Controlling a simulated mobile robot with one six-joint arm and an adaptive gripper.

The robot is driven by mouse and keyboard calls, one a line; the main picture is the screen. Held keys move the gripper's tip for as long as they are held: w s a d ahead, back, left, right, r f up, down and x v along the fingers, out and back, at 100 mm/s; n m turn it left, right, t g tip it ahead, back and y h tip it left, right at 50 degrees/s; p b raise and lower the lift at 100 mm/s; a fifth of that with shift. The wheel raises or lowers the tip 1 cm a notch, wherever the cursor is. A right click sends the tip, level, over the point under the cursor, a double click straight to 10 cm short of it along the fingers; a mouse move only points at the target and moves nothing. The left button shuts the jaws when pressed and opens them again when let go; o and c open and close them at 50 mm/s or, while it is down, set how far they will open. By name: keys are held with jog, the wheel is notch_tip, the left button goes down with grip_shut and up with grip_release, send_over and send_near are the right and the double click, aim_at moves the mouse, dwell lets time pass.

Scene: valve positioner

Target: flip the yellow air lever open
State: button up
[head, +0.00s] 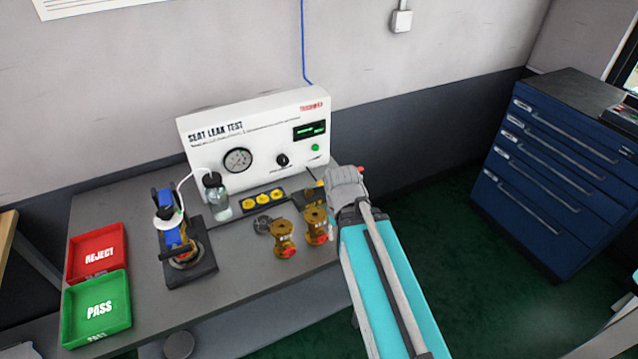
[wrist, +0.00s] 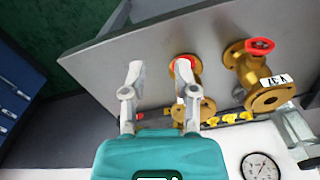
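A small yellow piece (head: 309,190), which looks like the air lever, shows in the head view just left of my gripper, near the foot of the white test panel (head: 240,132). Yellow bits (wrist: 166,111) also show between my fingers in the wrist view. My gripper partly hides this spot, and I cannot tell the lever's angle. My gripper (wrist: 159,72) is open, its two fingers apart with nothing held between them. In the head view my gripper (head: 345,183) is at the panel's lower right corner, above the bench's right end. Contact with the lever cannot be seen.
Two brass valves (head: 284,238) (head: 317,226) with red parts stand close to my gripper. Red (head: 97,251) and green (head: 97,309) trays lie at the left.

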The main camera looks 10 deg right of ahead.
jog(key=shift+w, duration=0.3)
jog(key=c, duration=0.4)
jog(key=w+r+n+t+p, duration=0.1)
jog(key=w, duration=0.8)
jog(key=w+d+r+n+t+p, duration=0.1)
jog(key=w+r, duration=0.1)
jog(key=w, duration=0.8)
jog(key=w+d+r+n+t+y+p, duration=0.1)
jog(key=w, duration=0.9)
jog(key=shift+w+d+r+t, duration=0.15)
jog(key=shift+d+t, duration=0.1)
jog(key=shift+t, duration=0.05)
grip_shut()
